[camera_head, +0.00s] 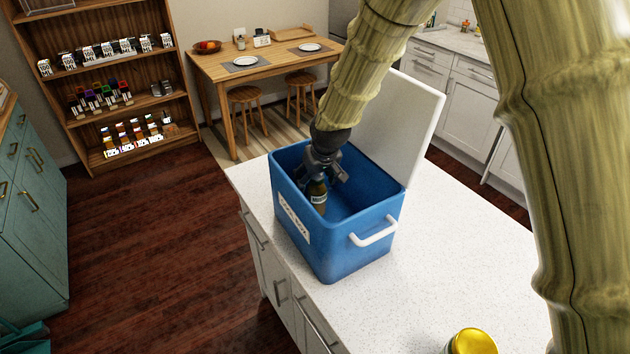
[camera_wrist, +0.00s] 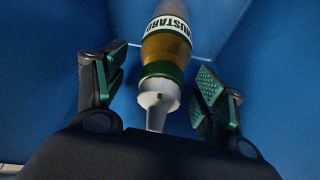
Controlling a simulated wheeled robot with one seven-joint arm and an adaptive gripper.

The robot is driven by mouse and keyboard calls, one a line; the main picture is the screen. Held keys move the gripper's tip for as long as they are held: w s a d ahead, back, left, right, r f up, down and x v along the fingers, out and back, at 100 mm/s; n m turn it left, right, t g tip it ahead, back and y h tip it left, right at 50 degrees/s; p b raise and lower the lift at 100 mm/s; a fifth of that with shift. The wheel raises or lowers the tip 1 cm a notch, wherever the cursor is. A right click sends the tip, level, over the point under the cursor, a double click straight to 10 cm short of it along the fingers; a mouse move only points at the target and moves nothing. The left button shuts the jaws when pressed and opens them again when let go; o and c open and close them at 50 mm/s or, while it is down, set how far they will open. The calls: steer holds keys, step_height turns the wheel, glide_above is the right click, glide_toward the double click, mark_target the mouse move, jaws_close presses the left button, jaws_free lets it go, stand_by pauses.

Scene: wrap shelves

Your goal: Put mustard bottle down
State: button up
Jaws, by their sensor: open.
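The mustard bottle (camera_head: 318,195) is inside the blue cooler box (camera_head: 345,262), near its left wall, with its lower part hidden by the rim. My gripper (camera_head: 322,178) reaches down into the box around the bottle's top. In the wrist view my gripper (camera_wrist: 160,85) is open, with one finger on each side of the bottle and a visible gap on both sides.
The box's white lid (camera_head: 408,120) stands open at the back. A white handle (camera_head: 374,232) sticks out at its front. The box stands on a white counter (camera_head: 440,265); a yellow-lidded jar (camera_head: 473,342) is near the bottom edge. Counter right of the box is clear.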

steer(key=b+v, duration=0.2)
steer(key=v, duration=0.9)
steer(key=shift+s+b, duration=0.2)
steer(key=shift+b, duration=0.2)
steer(key=shift+r, duration=0.2)
